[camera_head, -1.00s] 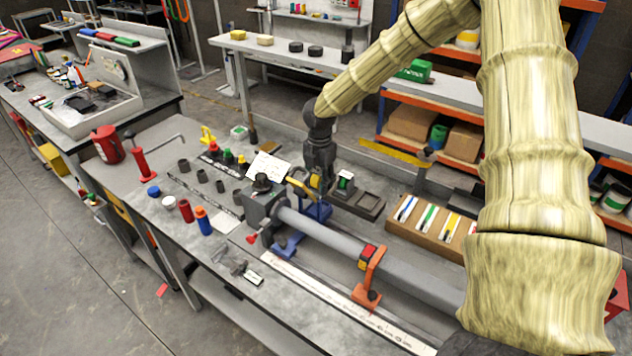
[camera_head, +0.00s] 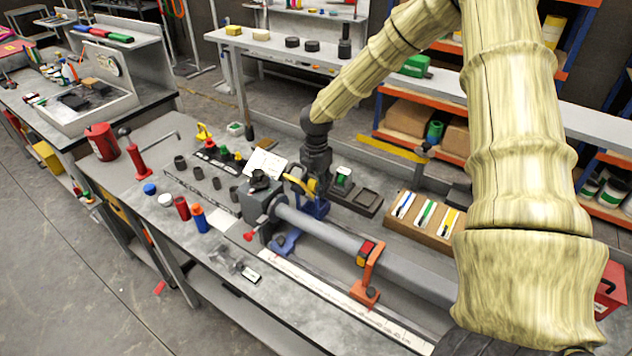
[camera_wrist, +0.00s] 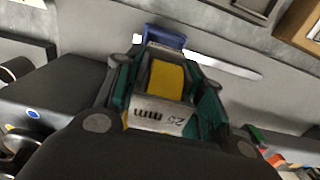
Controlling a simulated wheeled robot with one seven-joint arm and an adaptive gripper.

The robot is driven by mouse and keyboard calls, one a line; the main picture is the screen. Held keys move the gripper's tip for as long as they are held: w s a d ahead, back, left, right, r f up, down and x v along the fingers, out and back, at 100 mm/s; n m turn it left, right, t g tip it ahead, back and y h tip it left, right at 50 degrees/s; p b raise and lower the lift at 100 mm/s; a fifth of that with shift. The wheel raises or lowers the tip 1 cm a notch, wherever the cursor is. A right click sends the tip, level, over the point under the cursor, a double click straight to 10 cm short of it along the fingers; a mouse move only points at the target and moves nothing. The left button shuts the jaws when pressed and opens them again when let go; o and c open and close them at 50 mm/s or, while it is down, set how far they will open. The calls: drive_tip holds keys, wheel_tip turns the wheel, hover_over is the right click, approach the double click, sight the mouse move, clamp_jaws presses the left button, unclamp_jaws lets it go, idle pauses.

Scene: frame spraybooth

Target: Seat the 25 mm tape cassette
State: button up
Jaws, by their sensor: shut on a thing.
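My gripper (camera_head: 313,188) is shut on the 25 mm tape cassette, low over the bench behind the grey tube. In the wrist view the cassette (camera_wrist: 167,82) has a yellow body and a pale label reading "25 mm", upside down, between the dark green-edged fingers. In the head view only a small yellow patch of it shows at the fingers. A blue stand (camera_head: 318,208) is just below the gripper; a blue part (camera_wrist: 165,37) also shows beyond the fingertips in the wrist view. I cannot tell whether the cassette touches it.
A dark tray (camera_head: 367,203) with a green-and-white piece (camera_head: 344,175) lies right of the gripper. The grey tube (camera_head: 335,236) and its orange clamp (camera_head: 367,275) are in front. A grey block (camera_head: 259,204) is at left, and a wooden pen holder (camera_head: 420,225) at right.

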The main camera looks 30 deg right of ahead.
drive_tip(key=shift+f+b, duration=0.5)
drive_tip(key=shift+f, duration=1.3)
drive_tip(key=shift+p, duration=0.3)
drive_tip(key=shift+f, duration=0.65)
idle(1.2)
drive_tip(key=o, duration=1.2)
drive_tip(key=shift+o, duration=0.2)
drive_tip(key=o, duration=0.5)
drive_tip(key=shift+c, duration=0.2)
drive_tip(key=shift+r, duration=0.1)
